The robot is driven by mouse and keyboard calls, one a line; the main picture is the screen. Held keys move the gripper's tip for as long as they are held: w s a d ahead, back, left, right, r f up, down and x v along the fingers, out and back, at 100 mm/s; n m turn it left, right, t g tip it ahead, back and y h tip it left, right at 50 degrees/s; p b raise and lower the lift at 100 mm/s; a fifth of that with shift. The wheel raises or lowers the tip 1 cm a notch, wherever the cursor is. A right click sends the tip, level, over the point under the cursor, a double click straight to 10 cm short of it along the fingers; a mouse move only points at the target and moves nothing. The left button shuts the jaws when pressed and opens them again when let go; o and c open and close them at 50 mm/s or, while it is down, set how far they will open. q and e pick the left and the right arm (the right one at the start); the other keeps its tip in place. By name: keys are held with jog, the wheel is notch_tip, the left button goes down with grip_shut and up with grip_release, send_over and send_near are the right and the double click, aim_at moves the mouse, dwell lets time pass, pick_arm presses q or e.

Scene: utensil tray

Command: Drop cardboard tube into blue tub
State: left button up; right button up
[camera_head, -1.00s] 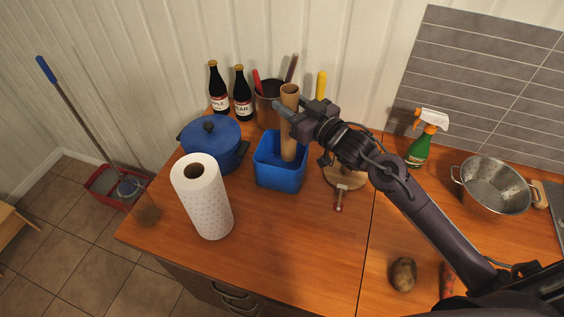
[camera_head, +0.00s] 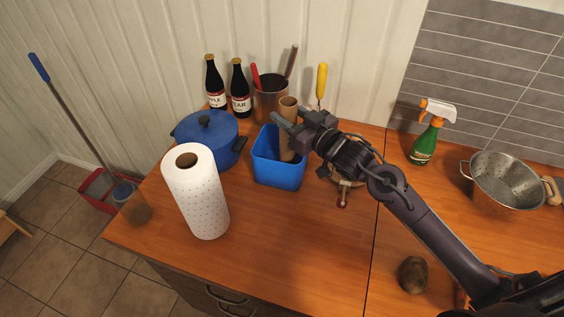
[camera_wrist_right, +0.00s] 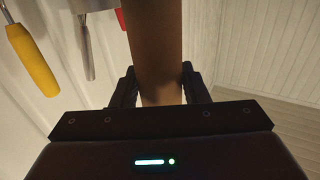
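The brown cardboard tube (camera_head: 288,143) stands nearly upright, with its lower part inside the blue tub (camera_head: 278,176) and its open top above the rim. I cannot see whether its lower end touches the tub's floor. My right gripper (camera_head: 287,118) reaches in from the right and is shut on the tube near its top, above the tub. In the right wrist view the tube (camera_wrist_right: 154,45) sits between the two fingers (camera_wrist_right: 160,90). My left gripper is not in view.
A paper towel roll (camera_head: 197,195) and a blue pot (camera_head: 206,140) stand left of the tub. Two dark bottles (camera_head: 240,92) and a utensil holder (camera_head: 270,103) are behind. A spray bottle (camera_head: 425,143) and colander (camera_head: 503,185) stand right. The front counter (camera_head: 285,245) is clear.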

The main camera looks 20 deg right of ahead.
jog(key=o, duration=0.4)
notch_tip(320, 180, up, 20)
jog(key=shift+b, duration=0.45)
jog(key=shift+f, duration=0.1)
